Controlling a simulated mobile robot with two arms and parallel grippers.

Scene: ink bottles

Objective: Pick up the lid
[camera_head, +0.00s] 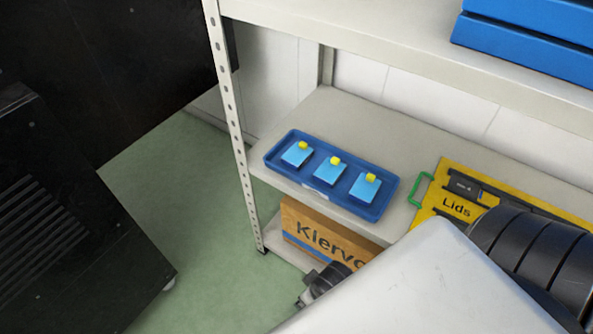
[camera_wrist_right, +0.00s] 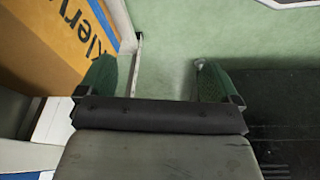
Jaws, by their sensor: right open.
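A yellow flat case labelled "Lids" (camera_head: 452,207) with a green handle lies at the right of the middle shelf, partly hidden behind my arm. No loose lid can be made out. A blue tray (camera_head: 272,160) on the same shelf holds three light-blue bottles (camera_head: 331,173), each topped with a small yellow cap (camera_head: 335,161). My right gripper (camera_wrist_right: 155,78) is open in the right wrist view, with nothing between its green fingers. It is low, in front of the shelf and near the cardboard box. My left gripper is not in view.
A cardboard box (camera_head: 318,236) stands on the lower shelf; it also shows in the right wrist view (camera_wrist_right: 70,40). A perforated shelf post (camera_head: 232,120) rises left of the tray. Blue boxes (camera_head: 525,35) sit on the upper shelf. Green floor (camera_head: 190,220) is clear at left, beside a black cabinet (camera_head: 60,220).

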